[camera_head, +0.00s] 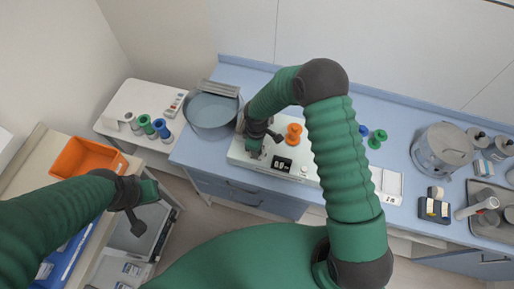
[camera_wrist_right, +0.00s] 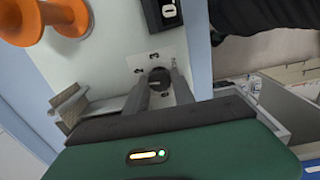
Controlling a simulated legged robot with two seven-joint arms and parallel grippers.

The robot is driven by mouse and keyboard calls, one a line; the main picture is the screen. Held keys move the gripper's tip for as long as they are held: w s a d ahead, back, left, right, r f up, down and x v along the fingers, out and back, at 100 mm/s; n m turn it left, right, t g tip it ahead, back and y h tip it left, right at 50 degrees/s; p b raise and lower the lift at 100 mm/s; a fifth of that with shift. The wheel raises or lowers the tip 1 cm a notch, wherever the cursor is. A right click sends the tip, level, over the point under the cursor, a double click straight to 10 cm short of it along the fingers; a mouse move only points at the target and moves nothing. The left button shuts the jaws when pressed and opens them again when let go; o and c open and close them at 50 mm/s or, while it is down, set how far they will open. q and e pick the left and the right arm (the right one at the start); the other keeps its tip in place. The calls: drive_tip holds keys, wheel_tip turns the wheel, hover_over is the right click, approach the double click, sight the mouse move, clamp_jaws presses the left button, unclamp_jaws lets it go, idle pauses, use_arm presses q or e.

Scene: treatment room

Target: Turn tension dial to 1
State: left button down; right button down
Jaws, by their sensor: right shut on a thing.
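The tension dial (camera_wrist_right: 157,78) is a small dark round knob on a pale plate with small printed numbers around it. Which number it points at is too small to tell. My right gripper (camera_wrist_right: 158,84) has its two grey fingers closed on either side of the dial. In the head view my right gripper (camera_head: 254,148) is over the left end of the white machine (camera_head: 240,155), and it hides the dial. My left gripper (camera_head: 139,212) hangs away from the machine at the lower left; its jaws are not clear.
An orange spool (camera_head: 294,133) and a black switch panel (camera_head: 282,164) are on the machine beside the right gripper. A grey round basin (camera_head: 211,110) stands to the left. Blue and green spools (camera_head: 377,138) lie to the right. An orange bin (camera_head: 84,158) is near my left arm.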

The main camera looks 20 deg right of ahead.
drive_tip(key=shift+w, duration=0.2)
drive_tip(key=c, duration=1.1)
unclamp_jaws()
drive_tip(key=shift+o, duration=0.2)
wheel_tip(320, 180, up, 17)
drive_tip(key=b, duration=0.3)
drive_tip(key=shift+s+a+f, duration=0.15)
drive_tip(key=shift+s, duration=0.1)
